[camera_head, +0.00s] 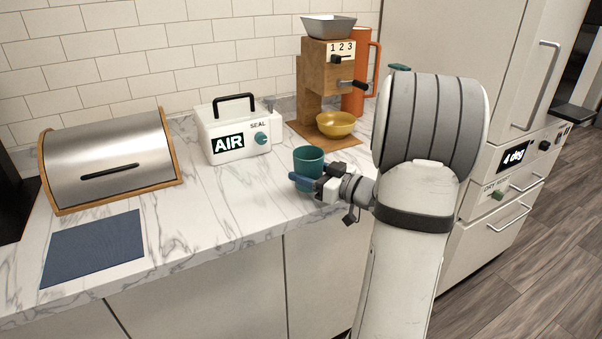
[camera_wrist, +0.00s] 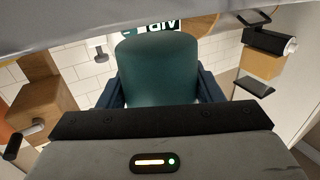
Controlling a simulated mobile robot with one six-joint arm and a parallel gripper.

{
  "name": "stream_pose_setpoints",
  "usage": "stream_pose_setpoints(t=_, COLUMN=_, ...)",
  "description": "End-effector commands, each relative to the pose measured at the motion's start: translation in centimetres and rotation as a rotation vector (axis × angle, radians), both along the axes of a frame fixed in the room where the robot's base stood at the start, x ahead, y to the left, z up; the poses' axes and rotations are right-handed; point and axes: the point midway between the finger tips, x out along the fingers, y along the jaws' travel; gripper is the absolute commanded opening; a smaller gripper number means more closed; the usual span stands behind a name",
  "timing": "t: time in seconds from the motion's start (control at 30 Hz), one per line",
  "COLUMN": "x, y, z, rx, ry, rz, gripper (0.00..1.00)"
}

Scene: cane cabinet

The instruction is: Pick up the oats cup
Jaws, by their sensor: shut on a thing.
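A teal cup (camera_head: 309,158), which I take to be the oats cup, is at the front right of the marble counter. My gripper (camera_head: 312,182) is shut on it, with its blue fingers at the cup's sides. In the wrist view the teal cup (camera_wrist: 160,68) fills the space between the two blue fingers of my gripper (camera_wrist: 162,90). The cup's inside contents are not visible. I cannot tell whether its base touches the counter.
A white AIR SEAL box (camera_head: 236,135) stands behind the cup. A yellow bowl (camera_head: 336,124) sits under a wooden grinder (camera_head: 326,75), with an orange pitcher (camera_head: 357,85) beside it. A bread box (camera_head: 108,160) and blue mat (camera_head: 95,248) are at left.

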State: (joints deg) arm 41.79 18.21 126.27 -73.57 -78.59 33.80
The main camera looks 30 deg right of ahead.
Motion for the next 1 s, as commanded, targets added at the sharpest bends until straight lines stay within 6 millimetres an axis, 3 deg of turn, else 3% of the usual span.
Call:
stream_pose_setpoints(t=0.5, x=-5.4, y=-3.0, z=3.3, rx=0.0, ry=-0.001, rz=-0.003, gripper=0.33)
stream_pose_setpoints(t=1.0, x=-8.6, y=-4.7, z=5.1, rx=0.0, ry=-0.001, rz=-0.003, gripper=0.33)
